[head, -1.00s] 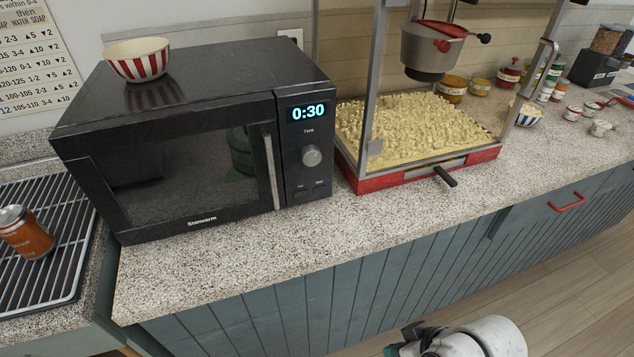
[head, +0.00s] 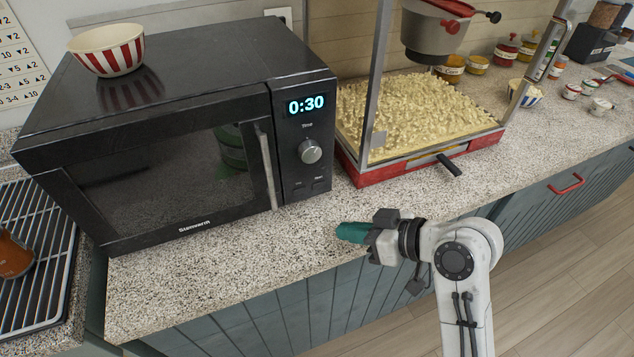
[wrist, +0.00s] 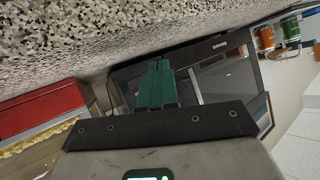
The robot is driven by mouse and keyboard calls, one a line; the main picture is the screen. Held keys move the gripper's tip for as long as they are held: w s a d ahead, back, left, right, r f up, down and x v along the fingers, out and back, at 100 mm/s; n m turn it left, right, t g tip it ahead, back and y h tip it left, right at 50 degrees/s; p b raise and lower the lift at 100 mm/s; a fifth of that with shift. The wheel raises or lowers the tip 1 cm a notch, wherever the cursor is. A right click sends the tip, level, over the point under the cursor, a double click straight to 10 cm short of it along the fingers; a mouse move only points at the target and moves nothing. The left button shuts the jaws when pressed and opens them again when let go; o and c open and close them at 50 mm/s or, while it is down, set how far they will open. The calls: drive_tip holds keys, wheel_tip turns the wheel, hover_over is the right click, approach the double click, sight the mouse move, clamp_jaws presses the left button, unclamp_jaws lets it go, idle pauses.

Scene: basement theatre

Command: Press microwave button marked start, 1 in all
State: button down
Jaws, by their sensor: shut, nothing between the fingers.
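The black microwave (head: 165,150) stands on the speckled counter, its display lit at 0:30 and a grey dial (head: 310,151) below it. Two small dark buttons sit side by side under the dial, a left one (head: 300,186) and a right one (head: 320,181); their labels are too small to read. My gripper (head: 340,231) has teal fingers, shut and empty. It is in front of the control panel, lower and slightly right of the buttons in the head view, apart from the microwave. The wrist view, turned upside down, shows the shut fingers (wrist: 155,85) before the dark microwave (wrist: 212,47).
A popcorn machine with a red base (head: 400,165) stands right of the microwave. A striped bowl (head: 107,50) sits on top of the microwave. The counter before the microwave (head: 220,265) is clear.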

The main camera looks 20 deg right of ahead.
sight(319, 185)
drive_tip(key=shift+w, duration=0.15)
drive_tip(key=shift+w+b, duration=0.85)
drive_tip(key=shift+w, duration=3.4)
drive_tip(key=shift+w, duration=0.15)
drive_tip(key=shift+w, duration=0.3)
